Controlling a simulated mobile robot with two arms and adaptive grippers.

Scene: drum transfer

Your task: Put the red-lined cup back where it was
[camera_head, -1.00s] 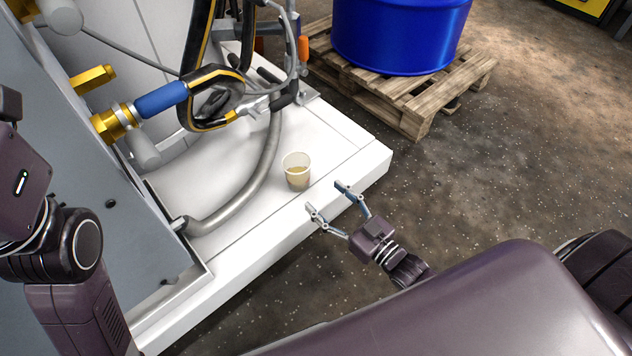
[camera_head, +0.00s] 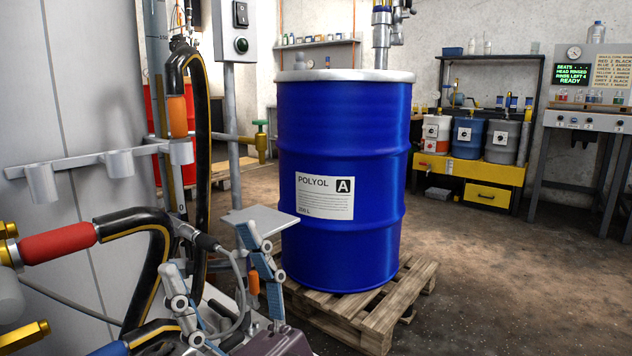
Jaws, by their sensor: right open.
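No cup that I can tell to be the red-lined one is in view; the white ledge with a cup seen earlier is outside this view or hidden. My right gripper (camera_head: 210,252) is raised at the lower left, with its two fingers spread and nothing visible between them. It shows in front of black hoses and a grey post. My left gripper is not in view. Several small cups (camera_head: 590,97) stand on the console at the far right, too small to tell apart.
A blue POLYOL drum (camera_head: 342,125) stands on a wooden pallet (camera_head: 372,322) just right of my gripper. A red-sleeved hose (camera_head: 57,241) and a cup-like holder rail (camera_head: 85,163) are at the left. The floor (camera_head: 490,270) at the right is clear.

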